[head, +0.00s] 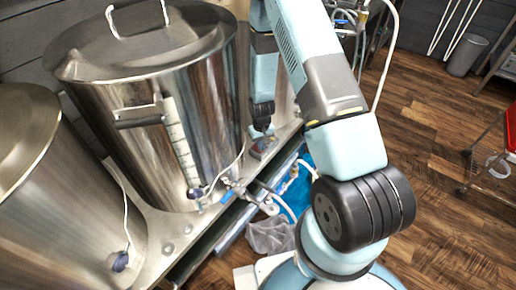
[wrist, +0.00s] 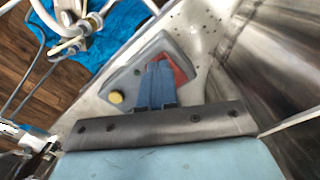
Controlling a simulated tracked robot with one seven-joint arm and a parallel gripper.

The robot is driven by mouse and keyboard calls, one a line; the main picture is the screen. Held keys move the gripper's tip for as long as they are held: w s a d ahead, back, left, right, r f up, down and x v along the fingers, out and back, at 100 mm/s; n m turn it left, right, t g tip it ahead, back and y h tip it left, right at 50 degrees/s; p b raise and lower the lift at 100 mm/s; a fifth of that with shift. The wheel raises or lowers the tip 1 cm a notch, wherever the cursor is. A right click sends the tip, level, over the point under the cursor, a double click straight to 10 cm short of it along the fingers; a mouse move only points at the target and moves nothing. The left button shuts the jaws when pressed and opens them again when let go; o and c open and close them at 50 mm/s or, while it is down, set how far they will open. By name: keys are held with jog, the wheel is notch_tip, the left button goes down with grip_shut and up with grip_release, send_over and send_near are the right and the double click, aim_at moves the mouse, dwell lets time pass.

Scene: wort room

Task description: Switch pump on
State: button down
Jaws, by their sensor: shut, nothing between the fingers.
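A grey switch box (wrist: 125,76) is mounted on the metal bench in the wrist view. It has a red part (wrist: 181,68) at its right and a yellow round button (wrist: 116,97) at its lower left. My gripper (wrist: 158,66) has its blue fingers together and empty. They lie in front of the box, over the left edge of the red part, and hide some of it. I cannot tell whether they touch it. In the head view the box (head: 262,149) is small, just below my gripper (head: 263,131), and partly hidden. No pump is clearly identifiable.
A large steel kettle (head: 150,90) stands left of my arm, with another vessel (head: 40,190) nearer. Hoses and valves (head: 232,187) run along the bench edge. A blue cloth or bin (wrist: 110,30) lies beyond the edge. Wooden floor at right is mostly free.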

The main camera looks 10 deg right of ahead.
jog(key=shift+f, duration=0.15)
jog(key=shift+r, duration=3)
